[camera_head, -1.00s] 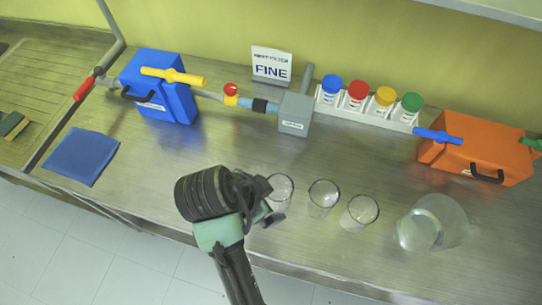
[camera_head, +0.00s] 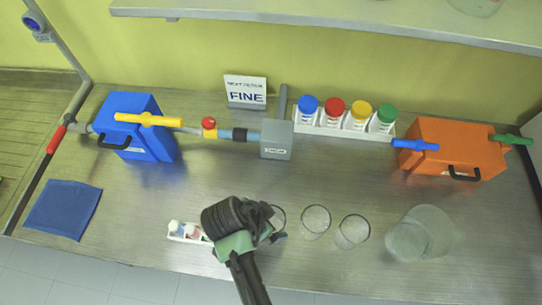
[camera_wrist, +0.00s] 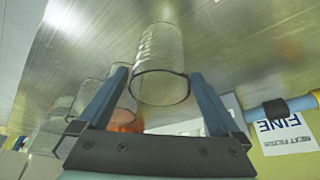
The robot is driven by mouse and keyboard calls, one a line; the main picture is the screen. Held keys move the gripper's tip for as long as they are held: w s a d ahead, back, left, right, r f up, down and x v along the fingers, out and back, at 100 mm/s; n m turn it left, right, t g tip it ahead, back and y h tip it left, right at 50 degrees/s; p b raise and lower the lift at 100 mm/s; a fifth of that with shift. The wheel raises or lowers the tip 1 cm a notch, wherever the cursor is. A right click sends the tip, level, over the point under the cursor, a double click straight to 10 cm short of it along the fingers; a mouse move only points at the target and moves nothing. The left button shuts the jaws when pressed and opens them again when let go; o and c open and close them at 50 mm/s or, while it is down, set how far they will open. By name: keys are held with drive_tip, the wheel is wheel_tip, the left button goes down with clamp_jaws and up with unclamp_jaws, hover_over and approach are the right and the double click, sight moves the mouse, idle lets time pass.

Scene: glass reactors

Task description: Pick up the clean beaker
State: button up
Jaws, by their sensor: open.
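Three clear glass beakers stand in a row on the steel bench. The left one (camera_head: 279,214) is partly hidden by my gripper (camera_head: 274,226); the middle one (camera_head: 316,220) and right one (camera_head: 352,231) are in plain view. I cannot tell from their looks which is the clean beaker. In the wrist view my gripper (camera_wrist: 158,76) is open, one blue-grey finger on each side of a beaker's (camera_wrist: 160,50) near rim, with gaps showing. More glass (camera_wrist: 90,95) shows beyond the left finger.
A larger glass vessel (camera_head: 418,232) stands right of the row. A white rack with small capped items (camera_head: 187,233) is left of my wrist. Behind are a blue box (camera_head: 140,130), grey box (camera_head: 277,140), bottle rack (camera_head: 340,130) and orange box (camera_head: 455,150). The bench's middle is clear.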

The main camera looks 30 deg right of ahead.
sight(280, 220)
drive_tip(key=shift+p+x, duration=0.3)
drive_tip(key=shift+x, duration=1.65)
drive_tip(key=shift+d, duration=0.15)
drive_tip(key=shift+r, duration=0.1)
drive_tip(key=c, duration=1.2)
drive_tip(key=shift+r, duration=0.1)
